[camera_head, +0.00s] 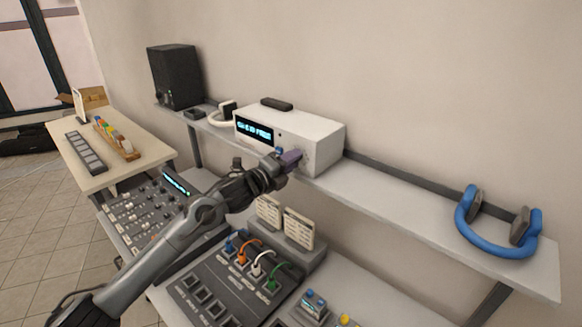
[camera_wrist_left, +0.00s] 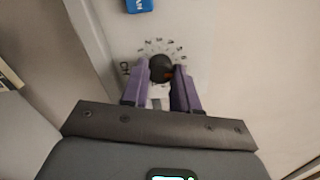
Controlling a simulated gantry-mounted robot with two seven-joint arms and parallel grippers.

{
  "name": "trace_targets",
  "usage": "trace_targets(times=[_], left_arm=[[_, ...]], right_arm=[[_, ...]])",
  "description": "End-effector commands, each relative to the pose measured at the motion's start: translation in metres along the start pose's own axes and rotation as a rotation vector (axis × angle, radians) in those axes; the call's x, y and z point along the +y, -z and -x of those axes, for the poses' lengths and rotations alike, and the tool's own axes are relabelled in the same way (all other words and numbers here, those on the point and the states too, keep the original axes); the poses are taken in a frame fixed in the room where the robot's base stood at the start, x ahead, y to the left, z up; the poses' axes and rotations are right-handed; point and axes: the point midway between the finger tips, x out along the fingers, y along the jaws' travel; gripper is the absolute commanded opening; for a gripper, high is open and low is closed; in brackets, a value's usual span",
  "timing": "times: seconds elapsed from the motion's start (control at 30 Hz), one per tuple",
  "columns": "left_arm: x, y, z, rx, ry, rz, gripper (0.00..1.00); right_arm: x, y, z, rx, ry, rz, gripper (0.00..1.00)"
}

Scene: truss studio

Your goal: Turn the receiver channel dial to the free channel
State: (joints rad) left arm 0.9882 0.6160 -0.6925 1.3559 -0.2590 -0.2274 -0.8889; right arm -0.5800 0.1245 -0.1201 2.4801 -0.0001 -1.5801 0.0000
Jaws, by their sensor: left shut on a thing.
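The receiver (camera_head: 323,135) is a white box on the wall shelf, with a lit cyan display (camera_head: 254,129) on its front; I read the text only in part, perhaps ending in "FREE". In the left wrist view its channel dial (camera_wrist_left: 161,68) is a round black knob with an orange mark, ringed by printed scale marks. My left gripper (camera_head: 290,160) reaches the right part of the receiver's front. In the left wrist view the purple fingers of the left gripper (camera_wrist_left: 160,84) are shut on the dial, one on each side. The right gripper is not in view.
Blue headphones (camera_head: 492,225) lie at the shelf's right end. A black speaker (camera_head: 174,77) stands at its left end. Below are a mixer (camera_head: 150,208), a patch panel (camera_head: 215,290) with coloured cables, and label cards (camera_head: 298,229). The shelf between receiver and headphones is clear.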

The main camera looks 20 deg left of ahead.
Motion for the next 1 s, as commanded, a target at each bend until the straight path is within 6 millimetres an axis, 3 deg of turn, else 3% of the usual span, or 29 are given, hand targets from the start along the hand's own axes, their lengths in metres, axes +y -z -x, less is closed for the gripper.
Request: trace_targets(times=[0.5, 1.0], left_arm=[[0.003, 0.001, 0.0, 0.001, 0.0, -0.434, 0.0], [0.002, 0.0, 0.0, 0.002, 0.0, -0.584, 0.0]], right_arm=[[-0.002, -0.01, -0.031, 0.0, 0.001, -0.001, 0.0], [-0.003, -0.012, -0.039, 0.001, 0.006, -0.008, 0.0]])
